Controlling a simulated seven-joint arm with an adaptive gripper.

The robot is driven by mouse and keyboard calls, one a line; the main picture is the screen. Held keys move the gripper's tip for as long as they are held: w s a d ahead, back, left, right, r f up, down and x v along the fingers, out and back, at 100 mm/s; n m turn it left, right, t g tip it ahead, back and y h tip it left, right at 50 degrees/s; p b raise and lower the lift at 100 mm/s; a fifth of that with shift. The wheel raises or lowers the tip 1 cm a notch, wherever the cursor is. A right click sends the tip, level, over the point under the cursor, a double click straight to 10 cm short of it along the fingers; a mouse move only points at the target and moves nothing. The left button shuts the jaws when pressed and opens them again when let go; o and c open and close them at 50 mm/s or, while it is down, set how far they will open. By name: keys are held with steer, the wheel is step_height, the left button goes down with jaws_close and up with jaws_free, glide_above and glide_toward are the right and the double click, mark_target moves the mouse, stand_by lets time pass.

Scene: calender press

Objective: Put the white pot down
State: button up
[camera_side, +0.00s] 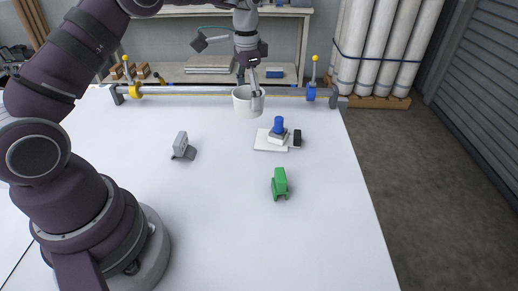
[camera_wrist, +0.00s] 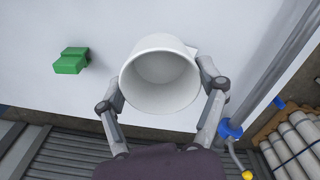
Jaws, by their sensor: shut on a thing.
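The white pot (camera_side: 243,104) is held up above the far part of the white table (camera_side: 225,215), close to the rail at the back. In the wrist view the white pot (camera_wrist: 160,85) shows its open mouth and empty inside. My gripper (camera_side: 253,86) is shut on the pot; in the wrist view its fingers (camera_wrist: 162,90) touch the pot's sides. From the side view the pot's bottom appears apart from the table, but its exact height is hard to tell.
A blue-knobbed piece on a white plate (camera_side: 265,146) stands right of and nearer than the pot, with a black block (camera_side: 297,138) beside it. A green block (camera_side: 280,183) and a grey block (camera_side: 182,146) stand nearer. A rail (camera_side: 200,91) runs along the far edge. The table's middle is clear.

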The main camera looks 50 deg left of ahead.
steer(key=s+a+n, duration=0.2)
steer(key=a+n, duration=0.1)
steer(key=a, duration=0.5)
steer(key=shift+n, duration=0.3)
step_height(320, 180, down, 10)
steer(key=shift+w+a+f, duration=0.1)
steer(key=shift+a, duration=0.05)
steer(key=o, duration=1.1)
steer(key=shift+o, duration=0.2)
